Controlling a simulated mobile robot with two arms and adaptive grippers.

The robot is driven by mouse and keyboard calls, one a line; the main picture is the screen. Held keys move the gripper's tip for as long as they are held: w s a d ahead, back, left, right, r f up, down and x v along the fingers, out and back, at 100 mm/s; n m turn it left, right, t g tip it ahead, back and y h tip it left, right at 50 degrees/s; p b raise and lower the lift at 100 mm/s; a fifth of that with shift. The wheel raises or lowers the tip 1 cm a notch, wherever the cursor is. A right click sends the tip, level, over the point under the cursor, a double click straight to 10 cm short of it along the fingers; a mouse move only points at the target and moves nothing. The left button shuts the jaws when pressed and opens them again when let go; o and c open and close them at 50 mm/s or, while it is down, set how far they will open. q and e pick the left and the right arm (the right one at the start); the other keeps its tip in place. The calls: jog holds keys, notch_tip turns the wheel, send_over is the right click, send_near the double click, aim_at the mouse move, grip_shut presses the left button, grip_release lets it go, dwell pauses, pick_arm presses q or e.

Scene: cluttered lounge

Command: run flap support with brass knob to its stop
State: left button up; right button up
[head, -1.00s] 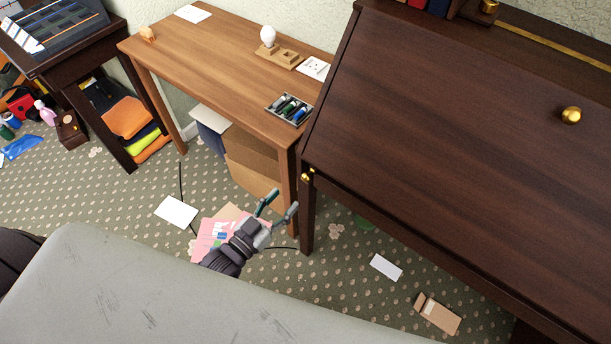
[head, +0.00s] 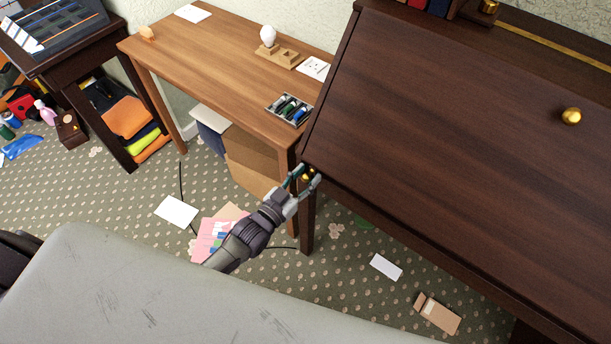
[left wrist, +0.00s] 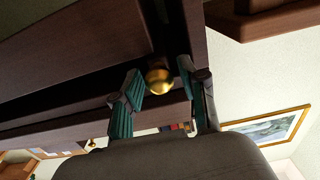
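The small brass knob (head: 307,175) of the flap support sits at the front left corner of the dark wooden desk (head: 440,150), just under the slanted flap. In the left wrist view the knob (left wrist: 158,80) is round and shiny, close ahead. My left gripper (head: 308,174) is at the knob, with one finger on each side of it. In the left wrist view the fingers of the left gripper (left wrist: 161,72) are apart, with a visible gap beside the knob. How far the support is out is hard to tell. My right gripper is not in view.
A larger brass knob (head: 571,116) is on the flap. Papers and a cardboard box (head: 437,313) lie on the carpet.

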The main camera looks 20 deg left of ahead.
pick_arm(q)
grip_shut()
jog(key=p+v, duration=0.5)
jog(key=v, duration=1.9)
jog(key=shift+s+p, duration=0.3)
jog(key=shift+s, duration=0.1)
jog(key=shift+a+r, duration=0.1)
jog(key=shift+o, duration=1.7)
grip_release()
jog(key=v, duration=1.2)
